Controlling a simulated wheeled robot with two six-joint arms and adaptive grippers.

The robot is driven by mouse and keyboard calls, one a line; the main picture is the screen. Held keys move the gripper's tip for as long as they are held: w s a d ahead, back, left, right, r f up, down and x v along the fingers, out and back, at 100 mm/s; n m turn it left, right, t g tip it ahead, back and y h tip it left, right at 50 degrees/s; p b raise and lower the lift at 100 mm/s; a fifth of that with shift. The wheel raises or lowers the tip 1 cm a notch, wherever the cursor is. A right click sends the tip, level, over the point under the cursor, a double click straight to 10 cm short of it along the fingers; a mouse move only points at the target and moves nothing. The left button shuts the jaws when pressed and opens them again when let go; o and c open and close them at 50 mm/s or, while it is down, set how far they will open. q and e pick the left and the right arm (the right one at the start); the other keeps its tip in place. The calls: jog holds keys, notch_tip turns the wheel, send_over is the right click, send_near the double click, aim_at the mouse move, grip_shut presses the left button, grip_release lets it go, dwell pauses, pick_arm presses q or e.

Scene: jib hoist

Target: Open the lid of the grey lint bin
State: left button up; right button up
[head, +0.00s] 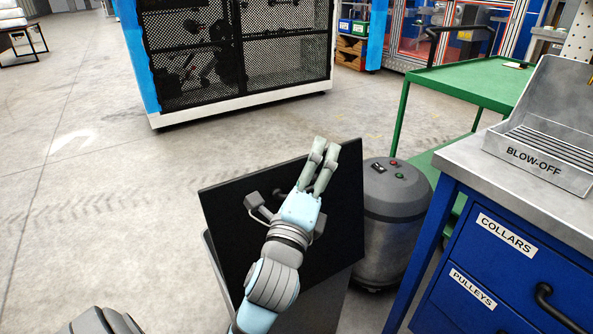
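The grey lint bin (320,305) stands low in front of me, partly hidden by its dark lid panel (340,205). The panel looks tilted up at a steep angle, with its upper edge raised; the bin's opening is not visible. Grey fittings (262,198) on the panel are partly covered by my wrist. My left gripper (326,148) is in front of the panel, its fingertips by the upper edge. Its two fingers are roughly parallel with a narrow empty gap. I cannot tell whether it touches the panel. My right gripper is not in view.
A round grey canister (393,215) with buttons stands close to the right of the lid. Farther right are a blue drawer bench (500,260) and a green cart (470,82). A mesh-sided enclosure (240,50) stands behind. The floor (100,180) at left is clear.

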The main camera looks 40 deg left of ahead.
pick_arm(q)
jog(key=shift+s+f+b, duration=0.25)
jog(key=shift+s+b, duration=0.05)
jog(key=shift+s, duration=0.65)
jog(key=c, duration=0.4)
jog(key=shift+s+f+p, duration=0.2)
jog(key=shift+f+p, duration=0.05)
jog(key=shift+p, duration=0.1)
jog(key=c, duration=0.4)
jog(key=shift+s+d+f+p, duration=0.2)
jog(key=shift+s+f+p, duration=0.25)
jog(key=shift+f, duration=0.15)
jog(key=c, duration=0.6)
jog(key=s+f, duration=0.2)
jog(key=s, duration=0.3)
jog(key=shift+s+f, duration=0.15)
jog(key=shift+s, duration=0.2)
jog(key=s+f+b, duration=0.1)
jog(key=s+f, duration=0.3)
jog(key=shift+s+d+f, duration=0.15)
jog(key=shift+d+f, duration=0.1)
jog(key=shift+f, duration=0.15)
